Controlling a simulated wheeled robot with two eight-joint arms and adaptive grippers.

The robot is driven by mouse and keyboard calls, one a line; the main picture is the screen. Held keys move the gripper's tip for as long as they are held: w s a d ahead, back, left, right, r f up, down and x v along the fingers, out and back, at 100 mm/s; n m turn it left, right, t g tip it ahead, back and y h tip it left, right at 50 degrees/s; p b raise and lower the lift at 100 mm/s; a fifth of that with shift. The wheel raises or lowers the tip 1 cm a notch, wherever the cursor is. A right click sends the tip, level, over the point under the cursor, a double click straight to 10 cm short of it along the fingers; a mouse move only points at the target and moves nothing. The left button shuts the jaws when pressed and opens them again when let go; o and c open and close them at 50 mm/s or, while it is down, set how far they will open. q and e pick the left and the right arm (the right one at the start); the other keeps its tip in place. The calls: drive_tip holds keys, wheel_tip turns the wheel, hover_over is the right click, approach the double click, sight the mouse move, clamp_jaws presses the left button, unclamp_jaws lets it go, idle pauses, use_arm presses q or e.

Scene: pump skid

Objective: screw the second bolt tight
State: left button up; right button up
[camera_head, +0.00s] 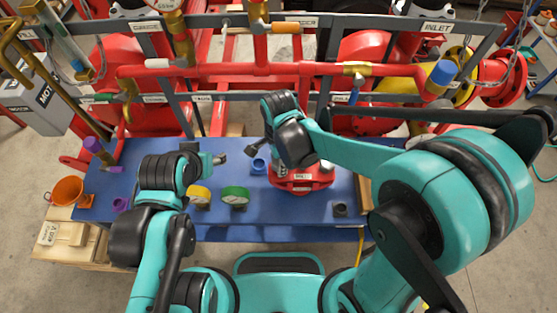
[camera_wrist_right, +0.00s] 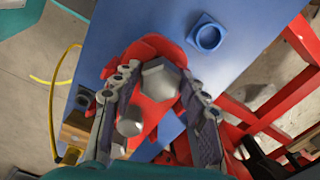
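In the right wrist view, a grey hex bolt head (camera_wrist_right: 160,78) stands over the red flanged part (camera_wrist_right: 150,50), between the two fingertips of my right gripper (camera_wrist_right: 160,76). The fingers converge on it and appear closed on its sides. A second, smaller-looking grey bolt head (camera_wrist_right: 130,122) sits lower on the red part, near the left finger. In the head view the red part (camera_head: 293,186) is on the blue bench, and my right arm hides most of its left side. My left gripper (camera_head: 221,158) is over the bench, left of it, away from the bolts; its fingers are too small to read.
Red pipework (camera_head: 220,70) lies behind.

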drive_tip(key=c, duration=0.6)
drive_tip(key=shift+o, duration=0.9)
drive_tip(key=shift+c, duration=0.7)
drive_tip(key=m, duration=0.6)
drive_tip(key=shift+m+b, duration=0.3)
drive_tip(key=shift+m, duration=0.1)
drive_tip(key=m, duration=0.8)
drive_tip(key=o, duration=1.3)
drive_tip(key=shift+c, duration=0.2)
